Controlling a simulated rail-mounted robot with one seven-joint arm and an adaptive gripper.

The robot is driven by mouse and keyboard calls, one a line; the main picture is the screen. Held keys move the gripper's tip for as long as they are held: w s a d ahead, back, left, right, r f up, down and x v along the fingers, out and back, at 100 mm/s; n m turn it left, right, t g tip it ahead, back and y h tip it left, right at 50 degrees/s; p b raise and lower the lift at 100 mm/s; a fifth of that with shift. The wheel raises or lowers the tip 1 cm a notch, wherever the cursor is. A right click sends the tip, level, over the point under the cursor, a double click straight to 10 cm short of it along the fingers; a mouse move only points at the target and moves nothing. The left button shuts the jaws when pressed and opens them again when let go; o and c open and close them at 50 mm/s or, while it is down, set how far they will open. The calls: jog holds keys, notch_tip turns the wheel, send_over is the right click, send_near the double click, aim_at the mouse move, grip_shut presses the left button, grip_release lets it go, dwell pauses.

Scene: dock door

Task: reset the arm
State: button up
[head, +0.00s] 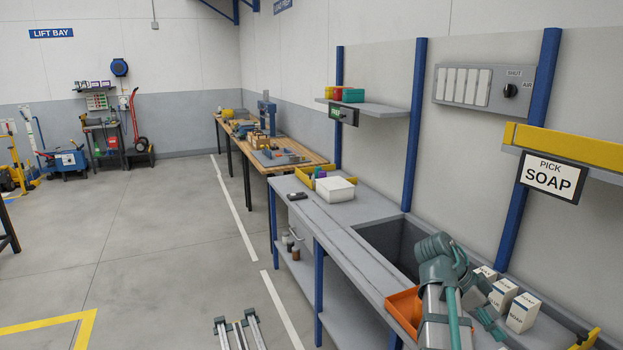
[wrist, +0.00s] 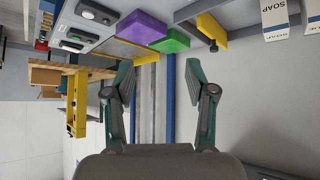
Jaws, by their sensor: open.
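My gripper (wrist: 162,85) is open in the wrist view, its two teal-grey fingers apart with nothing between them. A purple block (wrist: 143,27) and a green block (wrist: 170,42) show beyond the fingers. In the head view my arm (head: 440,270) is folded at the lower right, over the bench by the orange bin. The arm partly hides the bin and some of the white boxes, and I cannot make out the fingertips clearly there.
White boxes (head: 523,312) stand right of my arm; similar SOAP boxes (wrist: 275,15) show in the wrist view. A PICK SOAP sign (head: 552,177) hangs above. Floor at left is open.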

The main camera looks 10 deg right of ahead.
jog(key=w+a+f+n+y+b, duration=0.1)
jog(key=a+f+n, duration=0.35)
jog(key=f, duration=0.75)
jog(key=w+a+f+n+y+b, duration=0.1)
jog(key=a+f+n, duration=0.4)
jog(key=f, duration=0.7)
jog(key=a+f+n+y+b, duration=0.1)
jog(key=a+f+n, duration=0.4)
jog(key=f, duration=0.7)
jog(key=s+a+f+n+g+y+b, duration=0.1)
jog(key=s+a+f+n, duration=0.3)
jog(key=s+a+f, duration=0.6)
jog(key=s+a+f+n+g+y+b, duration=0.1)
jog(key=s+a+f+n+y, duration=0.2)
jog(key=s+a+f, duration=0.7)
jog(key=s+f+n, duration=0.2)
jog(key=s+f, duration=0.1)
jog(key=f, duration=0.3)
jog(key=shift+s+a, duration=0.2)
jog(key=shift+s, duration=0.2)
jog(key=shift+n, duration=0.25)
